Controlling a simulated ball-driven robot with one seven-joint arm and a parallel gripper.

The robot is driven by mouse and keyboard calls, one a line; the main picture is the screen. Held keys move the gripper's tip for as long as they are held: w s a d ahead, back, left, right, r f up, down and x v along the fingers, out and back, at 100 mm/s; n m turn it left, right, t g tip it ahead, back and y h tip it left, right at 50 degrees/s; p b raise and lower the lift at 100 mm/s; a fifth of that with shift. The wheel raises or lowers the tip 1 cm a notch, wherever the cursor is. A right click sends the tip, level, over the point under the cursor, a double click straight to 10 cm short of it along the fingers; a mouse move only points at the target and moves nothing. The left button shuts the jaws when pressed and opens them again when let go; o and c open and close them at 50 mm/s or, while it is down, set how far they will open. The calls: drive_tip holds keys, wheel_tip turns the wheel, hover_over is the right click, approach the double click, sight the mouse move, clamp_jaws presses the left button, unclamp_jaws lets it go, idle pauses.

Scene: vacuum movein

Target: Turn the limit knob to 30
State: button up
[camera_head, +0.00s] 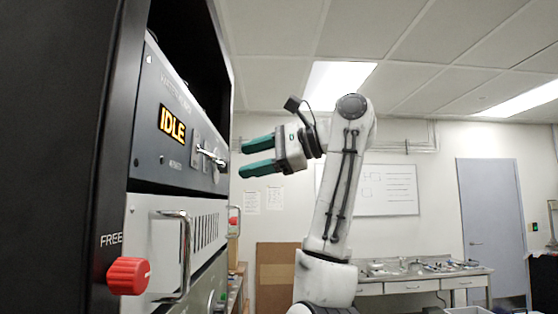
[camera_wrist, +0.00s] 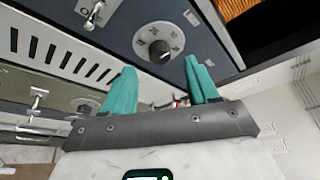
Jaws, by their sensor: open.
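A round black knob (camera_wrist: 160,51) sits on a grey dial plate on the dark panel in the wrist view. A pale mark shows on the knob, but its label and numbers are too small to read.
The rack panel carries an orange IDLE display (camera_head: 172,125) and a metal lever (camera_head: 211,156). Below are a metal handle (camera_head: 184,255) and a red knob (camera_head: 128,276) by the word FREE. A cluttered bench (camera_head: 420,278) stands behind. Right of my arm is open.

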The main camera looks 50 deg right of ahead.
drive_tip(key=b+v, duration=0.2)
drive_tip(key=v, duration=0.4)
drive_tip(key=shift+s, duration=0.25)
drive_tip(key=shift+d, duration=0.1)
